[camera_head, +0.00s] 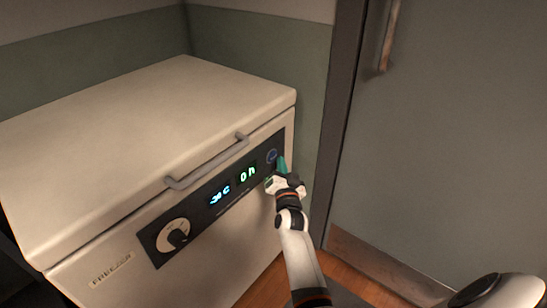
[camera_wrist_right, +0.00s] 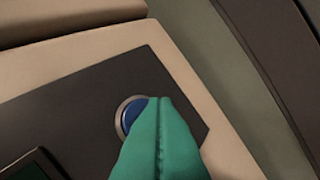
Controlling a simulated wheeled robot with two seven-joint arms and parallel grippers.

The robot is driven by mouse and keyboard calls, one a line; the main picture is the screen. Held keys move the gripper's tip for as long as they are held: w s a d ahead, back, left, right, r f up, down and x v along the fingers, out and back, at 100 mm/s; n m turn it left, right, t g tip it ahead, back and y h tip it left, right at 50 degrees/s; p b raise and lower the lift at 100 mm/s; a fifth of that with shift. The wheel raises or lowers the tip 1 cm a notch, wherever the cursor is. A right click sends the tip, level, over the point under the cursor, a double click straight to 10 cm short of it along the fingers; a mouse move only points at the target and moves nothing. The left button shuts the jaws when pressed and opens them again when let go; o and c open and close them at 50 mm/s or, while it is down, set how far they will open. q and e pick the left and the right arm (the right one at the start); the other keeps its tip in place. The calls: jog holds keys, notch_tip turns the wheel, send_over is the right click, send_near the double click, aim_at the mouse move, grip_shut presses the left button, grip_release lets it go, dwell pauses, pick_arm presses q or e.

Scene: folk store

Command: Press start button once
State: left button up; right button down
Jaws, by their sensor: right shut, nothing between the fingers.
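The start button is a round blue button with a metal ring (camera_head: 271,156) at the right end of the dark control panel on a freezer. It also shows in the right wrist view (camera_wrist_right: 131,113), partly covered by my gripper's fingers. My right gripper (camera_head: 282,164) has green fingers that are shut and empty. Its tips are right beside the button in the head view and overlap its right part in the right wrist view (camera_wrist_right: 160,105). I cannot tell whether they touch it. My left gripper is not in view.
The cream chest freezer (camera_head: 150,110) has a closed lid with a grey handle (camera_head: 205,163). Its panel has a knob (camera_head: 174,236), a blue display (camera_head: 220,194) reading about -30 C and a green display (camera_head: 248,173) reading ON. A grey door (camera_head: 460,130) stands at the right.

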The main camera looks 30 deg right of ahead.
jog(key=shift+w+a, duration=0.1)
jog(key=shift+w, duration=0.1)
jog(key=shift+w+a, duration=0.1)
jog(key=shift+w, duration=0.1)
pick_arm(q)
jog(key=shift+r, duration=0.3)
pick_arm(e)
jog(key=shift+w, duration=0.25)
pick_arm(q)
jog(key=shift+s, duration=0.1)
pick_arm(e)
jog(key=shift+w+a, duration=0.15)
dwell(0.5)
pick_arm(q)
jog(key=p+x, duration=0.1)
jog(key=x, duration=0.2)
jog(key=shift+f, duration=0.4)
pick_arm(e)
jog(key=shift+s+d, duration=0.3)
jog(key=shift+s, duration=0.45)
